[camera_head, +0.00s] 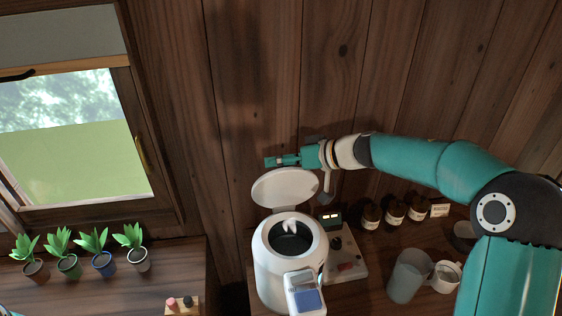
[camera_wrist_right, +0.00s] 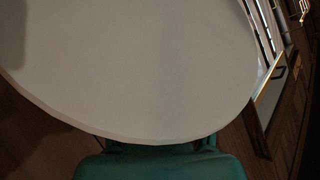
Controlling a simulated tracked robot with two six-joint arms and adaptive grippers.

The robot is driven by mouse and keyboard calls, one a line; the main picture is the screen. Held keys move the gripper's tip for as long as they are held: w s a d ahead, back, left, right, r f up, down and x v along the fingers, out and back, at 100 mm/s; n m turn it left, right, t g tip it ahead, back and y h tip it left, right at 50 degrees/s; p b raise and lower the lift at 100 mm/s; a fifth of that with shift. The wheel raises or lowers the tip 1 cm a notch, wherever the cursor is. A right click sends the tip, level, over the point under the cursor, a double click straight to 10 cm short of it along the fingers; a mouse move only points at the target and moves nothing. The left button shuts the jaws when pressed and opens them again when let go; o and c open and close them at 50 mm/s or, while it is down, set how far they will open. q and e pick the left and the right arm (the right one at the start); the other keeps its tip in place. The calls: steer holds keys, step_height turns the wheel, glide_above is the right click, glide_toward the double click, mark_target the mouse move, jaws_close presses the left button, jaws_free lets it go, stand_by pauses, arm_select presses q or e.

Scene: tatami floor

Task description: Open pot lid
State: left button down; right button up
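The white pot (camera_head: 262,268) stands on the dark wooden counter with its round mouth open and dark inside. Its white lid (camera_head: 285,187) is raised on the far side of the mouth, tilted up. In the right wrist view the lid (camera_wrist_right: 140,70) fills most of the picture as a large pale disc. My right gripper (camera_head: 284,160) is just above and behind the lid's upper edge. Its teal fingers also show at the bottom of the wrist view (camera_wrist_right: 160,148). I cannot tell whether it touches the lid, or how far its fingers are apart. My left gripper is not in view.
A control box (camera_head: 344,262) stands right of the pot. Brown bottles (camera_head: 395,212), a clear jug (camera_head: 408,276) and a white cup (camera_head: 446,277) are further right. Several potted plants (camera_head: 102,262) line the left counter below the window (camera_head: 75,150). The wooden wall is close behind the lid.

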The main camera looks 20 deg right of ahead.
steer(key=shift+d+r, duration=0.1)
steer(key=shift+r, duration=0.05)
steer(key=v, duration=1.1)
steer(key=shift+s+d, duration=0.25)
steer(key=shift+s, duration=0.1)
